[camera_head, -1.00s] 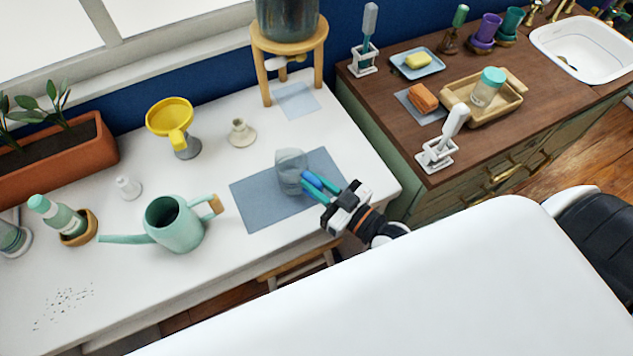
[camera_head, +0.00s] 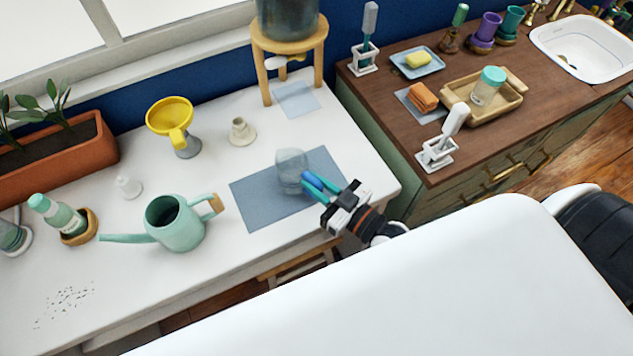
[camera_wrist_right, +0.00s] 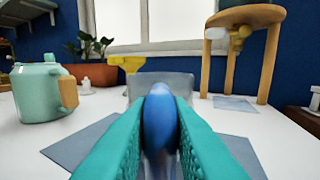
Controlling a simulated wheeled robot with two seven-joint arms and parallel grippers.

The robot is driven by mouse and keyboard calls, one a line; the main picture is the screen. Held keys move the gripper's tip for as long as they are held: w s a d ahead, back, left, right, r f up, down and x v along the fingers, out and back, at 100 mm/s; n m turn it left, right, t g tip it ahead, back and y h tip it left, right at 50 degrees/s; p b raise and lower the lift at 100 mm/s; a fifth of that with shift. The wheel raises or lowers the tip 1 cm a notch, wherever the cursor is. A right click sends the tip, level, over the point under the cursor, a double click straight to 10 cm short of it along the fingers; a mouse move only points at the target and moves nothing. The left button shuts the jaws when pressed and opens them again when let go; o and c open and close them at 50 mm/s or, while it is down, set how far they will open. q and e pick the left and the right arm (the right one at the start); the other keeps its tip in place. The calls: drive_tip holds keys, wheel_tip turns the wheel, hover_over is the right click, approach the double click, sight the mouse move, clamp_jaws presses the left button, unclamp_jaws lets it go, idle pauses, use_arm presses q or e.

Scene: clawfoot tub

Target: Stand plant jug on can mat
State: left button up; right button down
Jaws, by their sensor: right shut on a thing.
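The clear jug (camera_head: 290,163) with a blue handle (camera_head: 312,181) is upright over the large blue-grey mat (camera_head: 256,204) on the white counter. Its base appears at the mat's surface, but I cannot tell if it touches or hovers just above. My right gripper (camera_head: 322,188) is shut on the blue handle, from the front right of the jug. In the right wrist view the handle (camera_wrist_right: 160,118) sits between the teal fingers, with the clear jug body (camera_wrist_right: 176,82) behind it. My left gripper is not in view.
A teal watering can (camera_head: 174,226) stands left of the mat. A yellow funnel (camera_head: 170,117), a small cream holder (camera_head: 241,133) and a small mat (camera_head: 296,99) under a dispenser stand (camera_head: 264,68) lie behind. A brown cabinet top (camera_head: 390,92) is at right.

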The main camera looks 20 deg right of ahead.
drive_tip(key=shift+f+b, duration=0.3)
drive_tip(key=shift+f, duration=0.1)
idle(0.4)
drive_tip(key=c, duration=1.3)
unclamp_jaws()
drive_tip(key=shift+o, duration=0.2)
drive_tip(key=shift+c, duration=0.5)
drive_tip(key=shift+c, duration=1.3)
drive_tip(key=shift+s+d, duration=0.1)
drive_tip(key=p+v, duration=0.2)
drive_tip(key=v, duration=0.6)
